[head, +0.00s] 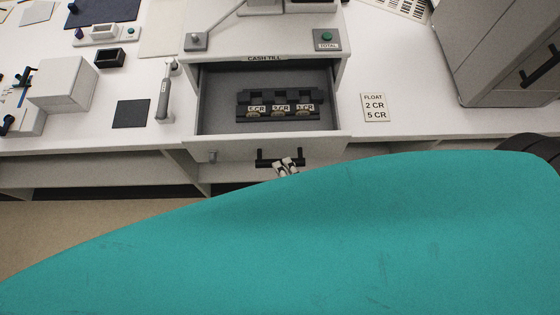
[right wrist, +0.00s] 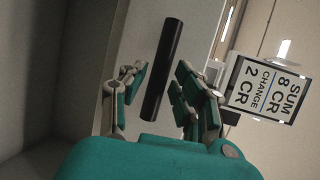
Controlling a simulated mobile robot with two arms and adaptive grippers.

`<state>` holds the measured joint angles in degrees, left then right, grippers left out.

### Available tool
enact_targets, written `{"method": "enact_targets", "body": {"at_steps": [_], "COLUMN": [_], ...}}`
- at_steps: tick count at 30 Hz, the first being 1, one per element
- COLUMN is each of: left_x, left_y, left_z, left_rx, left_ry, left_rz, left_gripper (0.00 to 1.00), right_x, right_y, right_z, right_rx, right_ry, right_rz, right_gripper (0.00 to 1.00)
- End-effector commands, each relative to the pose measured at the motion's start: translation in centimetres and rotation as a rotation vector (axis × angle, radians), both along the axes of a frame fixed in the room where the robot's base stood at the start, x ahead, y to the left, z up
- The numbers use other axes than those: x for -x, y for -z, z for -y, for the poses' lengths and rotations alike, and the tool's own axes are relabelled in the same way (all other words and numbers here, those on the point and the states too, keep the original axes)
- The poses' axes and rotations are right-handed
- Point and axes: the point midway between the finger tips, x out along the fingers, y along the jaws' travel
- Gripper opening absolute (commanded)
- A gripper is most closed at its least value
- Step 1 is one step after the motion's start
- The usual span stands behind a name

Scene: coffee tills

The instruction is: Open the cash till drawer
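The cash till (head: 264,58) stands in the middle of the head view, and its drawer (head: 220,148) is pulled out. A dark coin tray (head: 282,97) inside shows, with coins under 5 CR, 2 CR and 1 CR labels. The black handle (head: 265,158) is on the drawer front; it also shows in the right wrist view (right wrist: 163,70). My right gripper (head: 287,166) is at the handle. In the right wrist view its fingers (right wrist: 158,92) are apart on either side of the bar, with a gap visible. My left gripper is not in view.
A FLOAT card (head: 375,107) lies on the counter right of the till. A grey machine (head: 500,50) stands at the far right. A grey handheld tool (head: 164,95), dark mat (head: 131,114) and white box (head: 62,84) are left. A SUM/CHANGE sign (right wrist: 268,88) shows in the wrist view.

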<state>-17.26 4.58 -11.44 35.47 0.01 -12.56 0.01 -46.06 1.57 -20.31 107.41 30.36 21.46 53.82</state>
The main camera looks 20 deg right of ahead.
Motion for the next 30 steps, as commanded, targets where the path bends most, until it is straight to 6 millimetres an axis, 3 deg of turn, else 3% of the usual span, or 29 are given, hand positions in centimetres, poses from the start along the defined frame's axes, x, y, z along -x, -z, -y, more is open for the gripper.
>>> {"method": "enact_targets", "body": {"at_steps": [6, 12, 30], "left_x": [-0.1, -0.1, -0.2], "left_y": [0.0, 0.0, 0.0], "left_z": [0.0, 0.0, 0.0], "left_rx": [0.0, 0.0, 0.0], "left_ry": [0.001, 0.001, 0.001], "left_rz": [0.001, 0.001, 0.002], "left_gripper": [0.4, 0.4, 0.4], "right_x": [4.9, 7.8, 8.6], "right_y": [-0.8, -1.3, -1.6], "right_z": [0.5, 0.9, 1.0], "right_rx": [0.001, 0.001, 0.0], "right_ry": [-0.005, -0.002, -0.001], "right_rz": [-0.006, -0.004, -0.002], "right_gripper": [0.3, 0.3, 0.3]}}
